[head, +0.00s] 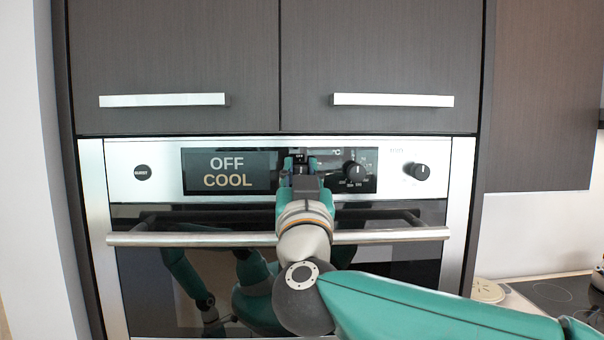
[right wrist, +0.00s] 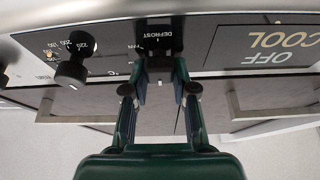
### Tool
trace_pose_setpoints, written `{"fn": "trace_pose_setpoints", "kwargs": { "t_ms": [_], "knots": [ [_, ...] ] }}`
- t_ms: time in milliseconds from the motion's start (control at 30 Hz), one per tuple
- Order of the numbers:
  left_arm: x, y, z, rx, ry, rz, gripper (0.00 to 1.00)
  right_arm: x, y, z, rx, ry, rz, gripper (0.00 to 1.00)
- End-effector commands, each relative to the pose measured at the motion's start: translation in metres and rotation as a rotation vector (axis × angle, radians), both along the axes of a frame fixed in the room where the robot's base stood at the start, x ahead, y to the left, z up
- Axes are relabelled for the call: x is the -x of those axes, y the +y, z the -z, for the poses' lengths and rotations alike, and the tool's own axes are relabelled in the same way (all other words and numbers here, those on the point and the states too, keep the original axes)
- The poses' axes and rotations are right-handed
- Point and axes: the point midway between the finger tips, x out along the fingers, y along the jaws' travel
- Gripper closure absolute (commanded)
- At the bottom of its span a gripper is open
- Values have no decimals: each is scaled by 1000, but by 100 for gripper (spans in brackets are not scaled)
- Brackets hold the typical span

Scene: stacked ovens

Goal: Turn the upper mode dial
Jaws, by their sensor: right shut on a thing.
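The oven's control panel runs across the head view, with a display (head: 228,171) reading "OFF COOL". The upper mode dial is mostly hidden behind my right gripper (head: 303,168), which reaches the panel just right of the display. In the right wrist view the picture is upside down. There the dial (right wrist: 159,63) sits under a "DEFROST" label, between the fingertips of my right gripper (right wrist: 159,80), which is shut on it. My left gripper is not in view.
A black temperature knob (head: 355,172) is close to the right of the gripper. The steel door handle (head: 390,236) crosses below my right wrist. Cabinet handles (head: 392,100) are above.

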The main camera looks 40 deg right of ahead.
Motion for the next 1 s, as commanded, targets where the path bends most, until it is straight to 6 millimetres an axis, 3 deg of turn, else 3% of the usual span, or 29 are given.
{"fn": "trace_pose_setpoints", "kwargs": {
  "t_ms": [367,1000],
  "knots": [
    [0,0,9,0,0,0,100,0,0,2,-193,-118,-1,100],
    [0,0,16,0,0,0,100,2,-3,2,-710,-433,1,100]
  ]
}}
